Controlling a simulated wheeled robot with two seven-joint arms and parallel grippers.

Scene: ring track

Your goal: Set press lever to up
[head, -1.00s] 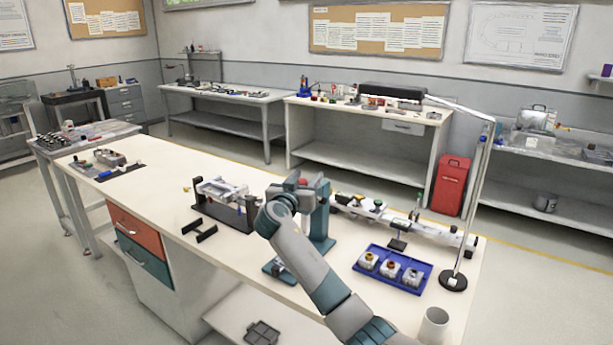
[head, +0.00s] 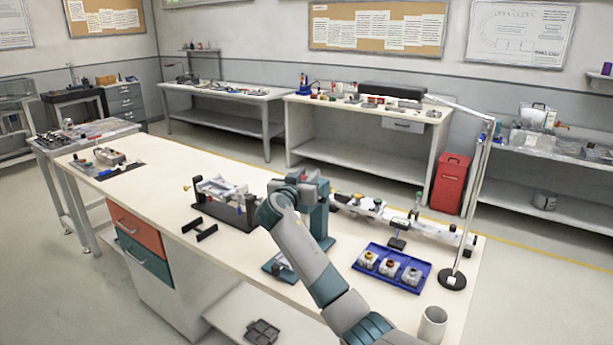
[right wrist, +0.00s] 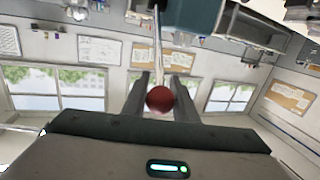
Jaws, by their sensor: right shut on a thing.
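The press (head: 318,215) is a teal column on the front bench. My right arm crosses in front of it, and my right gripper (head: 302,180) is at its top. In the right wrist view, the red ball knob (right wrist: 159,99) of the press lever sits between the two fingers of my right gripper (right wrist: 162,82), which is shut on it. A teal block, likely part of the press, shows at the top of that view. In the head view the knob and most of the lever are hidden behind my gripper. My left gripper is out of view.
A blue tray (head: 372,274) with several small white parts is right of the press. A lamp base (head: 452,280) and a grey cup (head: 432,325) are farther right. A dark fixture (head: 235,214) stands left of the press. The bench's left-middle top is clear.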

